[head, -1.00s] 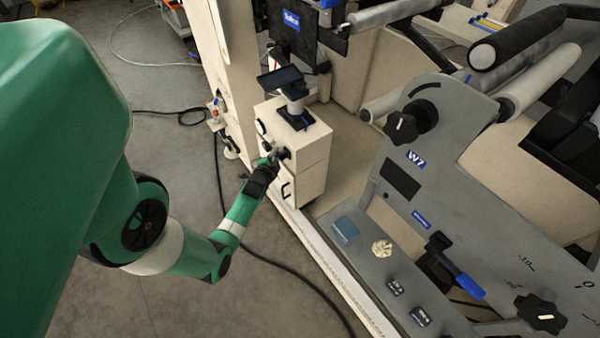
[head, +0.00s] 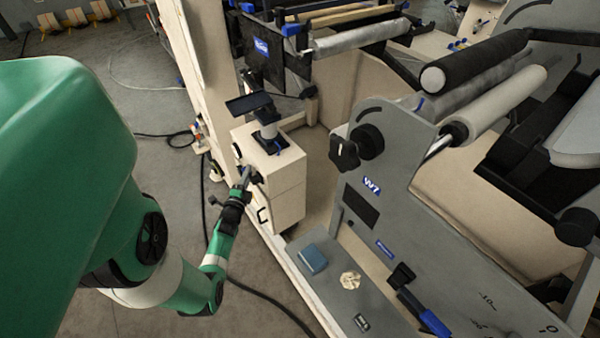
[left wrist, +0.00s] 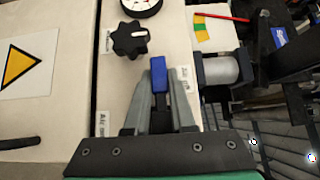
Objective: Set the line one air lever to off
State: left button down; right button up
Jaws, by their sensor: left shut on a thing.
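The air lever, with a blue handle (left wrist: 158,76), sits on the cream face of a small cabinet (head: 278,192). In the left wrist view my left gripper (left wrist: 159,82) is shut on the lever, one grey finger on each side of the blue handle. The handle points up in that view. White labels lie on both sides of it, one at the right (left wrist: 185,80) and one at the lower left (left wrist: 103,124); their words are too small to read surely. In the head view my left gripper (head: 245,180) is at the cabinet's front face, and the lever is hidden there.
A black knob (left wrist: 130,40) and a round gauge (left wrist: 141,5) are close to the lever. A yellow warning triangle (left wrist: 20,66) is farther left. The grey W7 machine plate (head: 405,215) stands right of the cabinet. A dark cable (head: 270,298) crosses open floor.

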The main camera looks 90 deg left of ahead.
dwell(0.3)
pick_arm(q)
jog(key=c, duration=0.8)
grip_release()
jog(key=shift+o, duration=0.2)
jog(key=p+v, duration=0.3)
jog(key=v, duration=0.8)
jog(key=shift+d+p, duration=0.35)
jog(key=shift+f, duration=0.1)
